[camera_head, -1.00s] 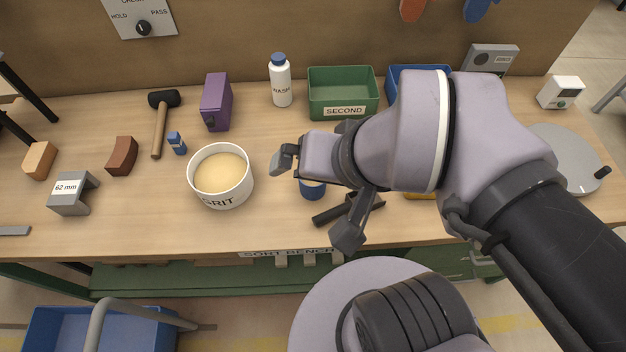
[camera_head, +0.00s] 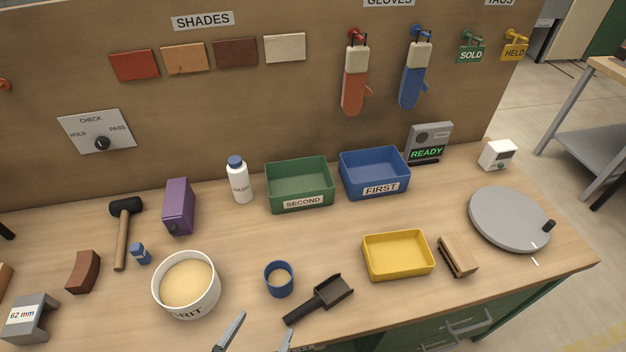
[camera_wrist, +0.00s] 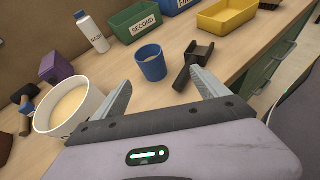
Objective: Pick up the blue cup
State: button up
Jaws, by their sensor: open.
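The blue cup (camera_head: 279,290) stands upright on the wooden bench, with a pale beige surface showing inside it. It also shows in the wrist view (camera_wrist: 152,69), ahead of my gripper and roughly between the lines of its fingers. My gripper (camera_head: 259,334) shows only its two fingertips at the bottom edge of the head view, on the near side of the cup. In the wrist view my gripper (camera_wrist: 138,44) has its fingers wide apart with nothing held between them. The cup appears apart from both fingers.
A white tub marked GRIT (camera_head: 186,300) stands left of the cup. A black scoop (camera_head: 320,300) lies close on its right. A yellow tray (camera_head: 398,273), a green SECOND bin (camera_head: 300,204) and a blue FIRST bin (camera_head: 376,190) stand farther off. Bare bench lies behind the cup.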

jog(key=shift+w+a+f+n+t+y, duration=0.1)
jog(key=shift+a+f+n+t+y, duration=0.15)
jog(key=shift+f+n, duration=0.25)
jog(key=shift+w+a+f+n+t+y, duration=0.15)
jog(key=shift+f+n+y, duration=0.1)
jog(key=shift+f+n, duration=0.25)
jog(key=b, duration=0.3)
send_near(283, 272)
jog(key=shift+w+d+f, duration=0.2)
jog(key=shift+w+f, duration=0.15)
jog(key=shift+w, duration=0.15)
jog(key=b+x, duration=0.2)
jog(key=x, duration=0.4)
jog(key=shift+a, duration=0.1)
jog(key=shift+s, duration=0.1)
jog(key=c, duration=1.7)
